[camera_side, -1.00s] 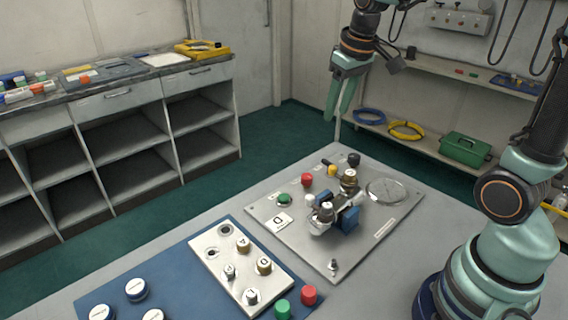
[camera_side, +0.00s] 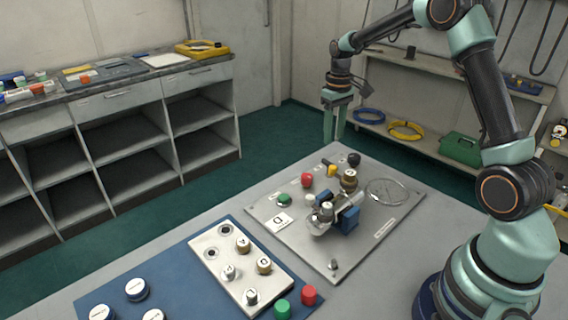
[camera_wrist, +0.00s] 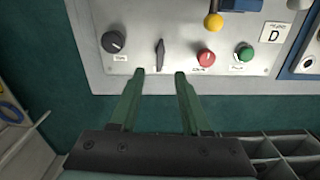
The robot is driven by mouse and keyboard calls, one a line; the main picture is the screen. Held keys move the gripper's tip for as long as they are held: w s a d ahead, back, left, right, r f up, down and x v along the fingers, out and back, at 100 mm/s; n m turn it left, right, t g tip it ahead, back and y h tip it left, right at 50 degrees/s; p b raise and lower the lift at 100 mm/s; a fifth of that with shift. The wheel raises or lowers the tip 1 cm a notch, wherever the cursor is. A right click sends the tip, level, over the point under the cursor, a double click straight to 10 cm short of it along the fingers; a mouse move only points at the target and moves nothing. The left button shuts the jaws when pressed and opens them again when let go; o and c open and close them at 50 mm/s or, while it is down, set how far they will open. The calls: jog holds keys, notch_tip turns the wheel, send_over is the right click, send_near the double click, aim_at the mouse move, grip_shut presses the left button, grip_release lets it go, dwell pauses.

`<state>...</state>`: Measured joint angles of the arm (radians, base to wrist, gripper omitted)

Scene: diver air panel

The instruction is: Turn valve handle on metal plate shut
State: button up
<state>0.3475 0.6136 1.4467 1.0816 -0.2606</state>
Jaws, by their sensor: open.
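The metal plate (camera_side: 300,248) lies on the grey table and fills the top of the wrist view (camera_wrist: 184,82). A black lever-shaped valve handle (camera_wrist: 160,56) stands near the plate's edge, between a black round knob (camera_wrist: 114,41) and a red knob (camera_wrist: 206,57). In the side view, the handle (camera_side: 326,162) shows small, near the yellow knob (camera_side: 331,171). My gripper (camera_side: 333,138) hangs fingers down above the plate's far edge. In the wrist view its open fingers (camera_wrist: 159,74) are empty, with the handle just ahead of and between the tips.
A green knob (camera_wrist: 244,53) sits right of the red one. A white panel (camera_side: 210,238) with several knobs lies nearer, on a blue mat. Shelves stand behind.

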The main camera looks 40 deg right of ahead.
notch_tip(320, 180, down, 9)
jog(key=shift+r, duration=0.1)
dwell(0.3)
grip_shut()
